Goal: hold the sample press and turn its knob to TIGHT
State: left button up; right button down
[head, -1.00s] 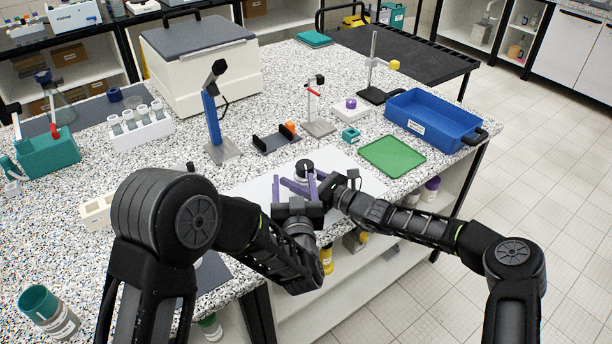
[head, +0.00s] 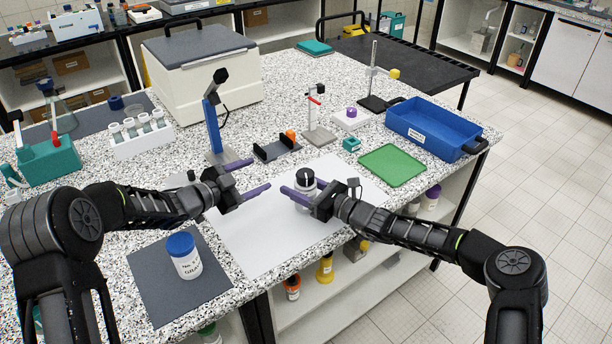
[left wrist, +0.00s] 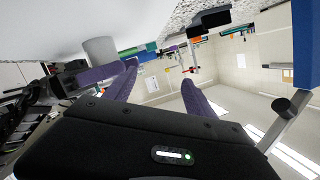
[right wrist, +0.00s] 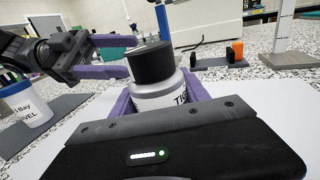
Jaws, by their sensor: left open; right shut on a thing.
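The sample press (head: 306,188) stands upright on a white sheet, a pale cylinder with a black knob (head: 304,175) on top. In the right wrist view the press body (right wrist: 165,92) shows part of a word beginning "TIG" beside the black knob (right wrist: 151,64). My right gripper (head: 302,190) is shut on the press body, its purple fingers on either side. My left gripper (head: 258,177) is open and empty, left of the press and apart from it. The knob's pointer cannot be read clearly.
A jar with a blue lid (head: 184,256) stands on a dark mat (head: 160,298) at the front left. A blue post stand (head: 212,125) and a dark holder (head: 277,150) stand behind the sheet. A green mat (head: 392,166) and blue tray (head: 433,128) lie to the right. The white sheet (head: 260,245) is clear in front.

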aim_at(297, 178)
pick_arm(q)
jog(key=shift+s+f+g+h, duration=0.25)
jog(key=shift+g+h, duration=0.15)
jog(key=shift+h, duration=0.3)
jog(key=s+g+h, duration=0.1)
jog(key=s+d+g+h, duration=0.1)
jog(key=g+h, duration=0.1)
jog(key=s+d+r+g+h, duration=0.1)
jog(key=s+h, duration=0.1)
jog(key=shift+s+d, duration=0.1)
jog(key=shift+d, duration=0.15)
jog(key=shift+d, duration=0.1)
jog(key=x, duration=1.2)
jog(key=shift+s, duration=0.1)
jog(key=shift+c, duration=0.2)
jog(key=c, duration=1.3)
